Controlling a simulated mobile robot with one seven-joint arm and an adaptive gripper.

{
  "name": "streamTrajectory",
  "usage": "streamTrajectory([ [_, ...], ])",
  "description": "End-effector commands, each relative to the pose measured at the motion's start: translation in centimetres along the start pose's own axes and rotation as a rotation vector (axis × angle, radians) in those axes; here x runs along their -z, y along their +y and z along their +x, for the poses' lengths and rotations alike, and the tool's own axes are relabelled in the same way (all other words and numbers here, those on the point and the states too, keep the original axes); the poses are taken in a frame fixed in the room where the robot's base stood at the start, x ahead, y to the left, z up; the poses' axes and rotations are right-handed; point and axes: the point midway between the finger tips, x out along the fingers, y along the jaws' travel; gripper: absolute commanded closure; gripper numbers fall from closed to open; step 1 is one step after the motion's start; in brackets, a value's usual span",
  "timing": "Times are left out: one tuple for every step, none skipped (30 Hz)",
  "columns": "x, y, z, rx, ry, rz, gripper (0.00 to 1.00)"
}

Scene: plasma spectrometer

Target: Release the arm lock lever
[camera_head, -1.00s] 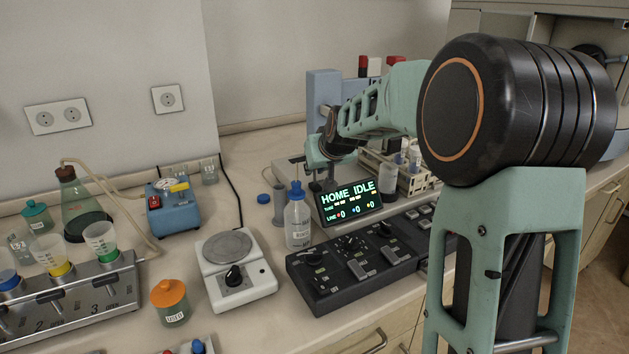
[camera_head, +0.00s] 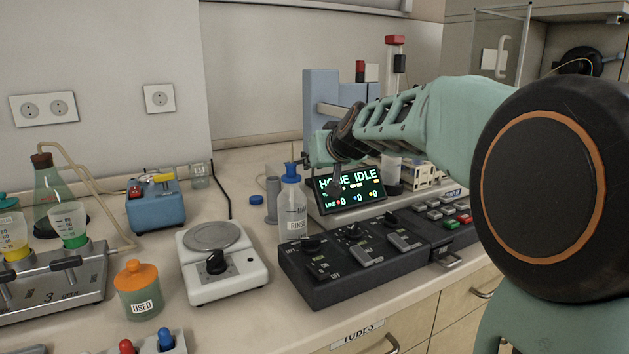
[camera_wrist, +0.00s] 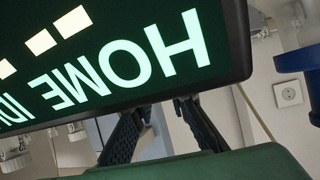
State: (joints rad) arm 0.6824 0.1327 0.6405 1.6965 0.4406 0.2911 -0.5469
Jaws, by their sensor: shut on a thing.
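My gripper (camera_head: 337,182) is at the end of my green arm and overlaps the left part of the display (camera_head: 365,190) in the head view. I cannot pick out the arm lock lever in either view. A blue-grey column (camera_head: 320,98) stands behind the gripper.
A rinse bottle (camera_head: 292,210) with a blue top stands close left of the display. A black control panel (camera_head: 330,285) with knobs lies in front of it. A white hotplate (camera_head: 222,275) and an orange-lidded jar (camera_head: 139,290) are farther left. A tube rack (camera_head: 425,175) is behind my arm.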

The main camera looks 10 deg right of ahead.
Motion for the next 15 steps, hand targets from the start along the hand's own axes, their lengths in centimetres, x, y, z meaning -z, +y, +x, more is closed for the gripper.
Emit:
streamTrajectory([
  [-0.56,0.12,0.22,-0.001,0.009,0.001,1.0],
  [-0.56,0.11,0.19,0.0,0.013,0.003,1.0],
  [-0.55,0.09,0.16,0.001,0.018,0.003,1.0],
  [-0.53,0.09,0.13,0.001,0.022,0.003,1.0],
  [-0.5,0.1,0.09,0.002,0.025,0.003,1.0],
  [-0.45,0.11,0.04,0.002,0.03,0.004,1.0],
  [-0.42,0.12,0.01,0.002,0.033,0.005,1.0],
  [-0.39,0.12,-0.02,0.002,0.035,0.005,1.0],
  [-0.36,0.1,-0.05,0.003,0.038,0.006,1.0],
  [-0.33,0.08,-0.07,0.004,0.039,0.006,1.0],
  [-0.31,0.06,-0.08,0.004,0.041,0.006,1.0],
  [-0.29,0.05,-0.1,0.005,0.042,0.006,1.0],
  [-0.28,0.04,-0.12,0.005,0.043,0.006,1.0],
  [-0.26,0.03,-0.13,0.005,0.044,0.007,1.0],
  [-0.24,0.02,-0.14,0.006,0.044,0.007,1.0],
])
